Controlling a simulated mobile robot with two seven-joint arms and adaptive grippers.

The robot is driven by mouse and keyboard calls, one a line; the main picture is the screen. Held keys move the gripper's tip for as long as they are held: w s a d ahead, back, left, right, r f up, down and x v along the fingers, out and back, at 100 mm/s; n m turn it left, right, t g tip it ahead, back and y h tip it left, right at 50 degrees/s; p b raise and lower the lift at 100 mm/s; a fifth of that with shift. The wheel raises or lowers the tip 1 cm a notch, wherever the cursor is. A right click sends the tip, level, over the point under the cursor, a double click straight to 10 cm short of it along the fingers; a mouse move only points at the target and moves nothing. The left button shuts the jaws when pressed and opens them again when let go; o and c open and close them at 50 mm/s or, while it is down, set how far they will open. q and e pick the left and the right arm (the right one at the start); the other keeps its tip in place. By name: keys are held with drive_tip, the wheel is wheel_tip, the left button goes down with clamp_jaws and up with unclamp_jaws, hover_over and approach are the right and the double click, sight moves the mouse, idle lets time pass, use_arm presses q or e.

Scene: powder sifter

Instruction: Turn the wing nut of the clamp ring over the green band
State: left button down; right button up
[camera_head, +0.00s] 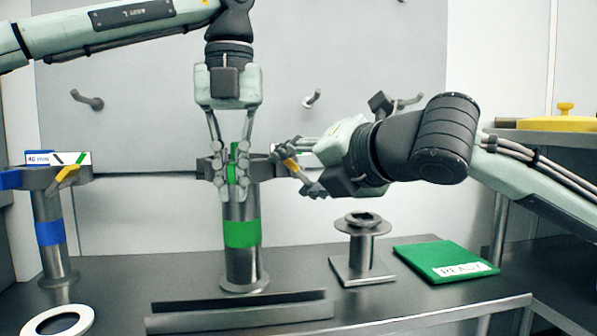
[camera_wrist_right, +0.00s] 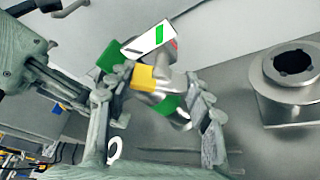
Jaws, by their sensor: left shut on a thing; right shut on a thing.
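The post with the green band (camera_head: 242,233) stands upright at the centre of the head view. A dark clamp ring (camera_head: 206,170) sits around the post above the band. My left gripper (camera_head: 233,172) comes down from above and is shut on a green part (camera_head: 238,165) at the ring. The yellow wing nut (camera_head: 290,164) is at the ring's right side. My right gripper (camera_head: 300,168) reaches in from the right and is shut on this wing nut; its fingers flank the yellow piece (camera_wrist_right: 147,77) in the right wrist view. The fingers hide much of the ring.
A blue-banded post (camera_head: 50,234) with its own yellow wing nut (camera_head: 68,173) stands at the left. A flanged metal stand (camera_head: 362,250) and a green READY mat (camera_head: 430,252) are at the right. A white ring (camera_head: 40,322) and metal bars (camera_head: 240,310) lie in front.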

drive_tip(key=m+y, duration=0.2)
drive_tip(key=m, duration=0.1)
drive_tip(key=shift+f+m, duration=0.15)
drive_tip(key=shift+m, duration=0.25)
drive_tip(key=m+t+y, duration=0.1)
drive_tip(key=m, duration=0.2)
drive_tip(key=m+t, duration=0.1)
drive_tip(key=m, duration=0.3)
drive_tip(key=shift+m+t+y, duration=0.3)
drive_tip(key=shift+t+y, duration=0.1)
drive_tip(key=shift+m+t, duration=1)
drive_tip(key=shift+m, duration=1.2)
drive_tip(key=o, duration=1.2)
drive_tip(key=shift+c, duration=0.2)
drive_tip(key=shift+d, duration=0.1)
